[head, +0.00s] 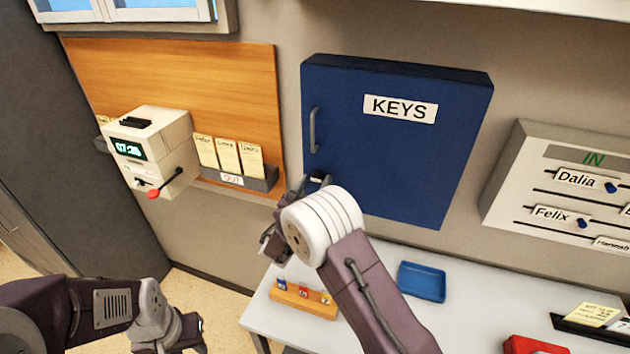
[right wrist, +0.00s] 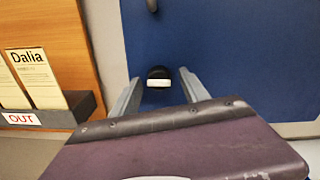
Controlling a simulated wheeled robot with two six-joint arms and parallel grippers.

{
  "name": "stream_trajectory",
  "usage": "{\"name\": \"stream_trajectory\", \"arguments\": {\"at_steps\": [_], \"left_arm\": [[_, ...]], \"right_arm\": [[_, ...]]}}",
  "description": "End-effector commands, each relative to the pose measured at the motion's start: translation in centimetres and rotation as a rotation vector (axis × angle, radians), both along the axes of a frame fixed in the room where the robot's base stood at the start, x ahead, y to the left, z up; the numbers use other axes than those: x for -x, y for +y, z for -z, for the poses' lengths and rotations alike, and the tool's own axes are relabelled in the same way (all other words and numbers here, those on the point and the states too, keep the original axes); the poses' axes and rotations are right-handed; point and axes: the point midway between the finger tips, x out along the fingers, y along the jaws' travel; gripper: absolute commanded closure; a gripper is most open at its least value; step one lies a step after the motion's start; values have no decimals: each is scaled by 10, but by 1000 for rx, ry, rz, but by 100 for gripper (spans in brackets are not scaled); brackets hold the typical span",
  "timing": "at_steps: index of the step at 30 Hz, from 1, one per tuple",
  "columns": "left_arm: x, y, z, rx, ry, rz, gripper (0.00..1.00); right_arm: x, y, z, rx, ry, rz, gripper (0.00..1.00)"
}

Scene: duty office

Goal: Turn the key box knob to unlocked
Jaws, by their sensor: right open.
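The blue key box (head: 400,150), with a KEYS label and a grey handle (head: 313,130) on its left side, hangs on the wall with its door shut. Its small dark knob (right wrist: 159,74), with a pale bar across it, shows low on the door in the right wrist view. My right gripper (head: 308,184) is at the door's lower left. In the right wrist view its open fingers (right wrist: 160,92) stand on either side of the knob, with gaps at both sides. My wrist hides much of this spot in the head view. My left gripper (head: 182,335) is low at the left, away from the box; its jaws are unclear.
A time clock (head: 150,150) with a red-tipped lever and a card rack marked OUT (head: 235,180) are left of the box. A name board (head: 560,190) hangs at right. The desk below holds a blue tray (head: 421,282) and a wooden key rack (head: 303,298).

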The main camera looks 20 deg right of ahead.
Motion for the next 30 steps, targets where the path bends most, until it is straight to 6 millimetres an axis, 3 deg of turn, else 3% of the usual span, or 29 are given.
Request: {"name": "stream_trajectory", "arguments": {"at_steps": [3,9,14,20,30], "left_arm": [[0,0,1,0,0,0,64],[0,0,0,0,0,0,64],[0,0,2,0,0,0,64],[0,0,18,0,0,0,64],[0,0,82,0,0,0,64]], "right_arm": [[0,0,0,0,0,0,50],[0,1,0,0,-1,-1,100],[0,1,0,-4,-4,0,100],[0,1,4,-49,-38,-1,100],[1,0,9,-269,-190,-2,100]]}}
